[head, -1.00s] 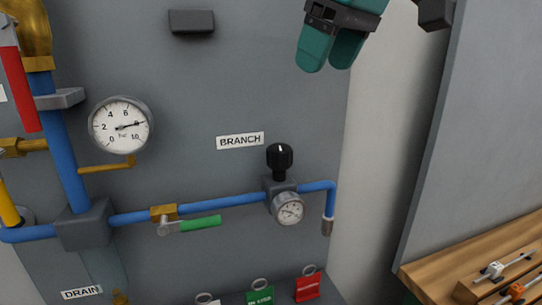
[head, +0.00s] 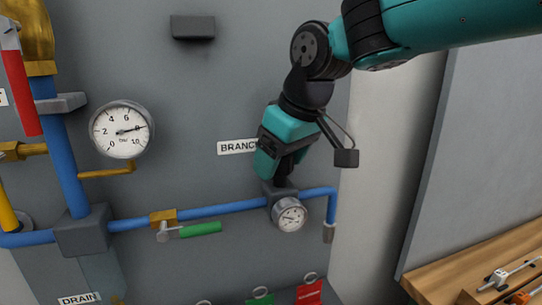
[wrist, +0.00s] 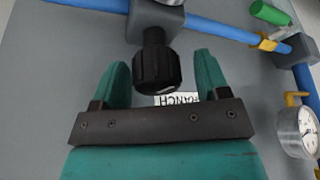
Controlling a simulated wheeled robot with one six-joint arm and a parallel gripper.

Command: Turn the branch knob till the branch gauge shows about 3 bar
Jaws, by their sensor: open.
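The black branch knob (wrist: 156,68) stands between the two open fingers of my gripper (wrist: 160,85) in the wrist view, with a gap on each side. In the head view my gripper (head: 276,176) comes down over the knob from above and hides most of it. The small branch gauge (head: 290,215) sits just below the knob on the blue pipe. Its dial faces out, but the needle is too small to read surely. The BRANCH label (head: 236,147) is partly covered by my gripper.
A green-handled valve (head: 200,229) sits on the blue pipe (head: 235,207) left of the knob. Red and green tags (head: 309,293) hang below. A wooden bench (head: 440,275) stands at the right.

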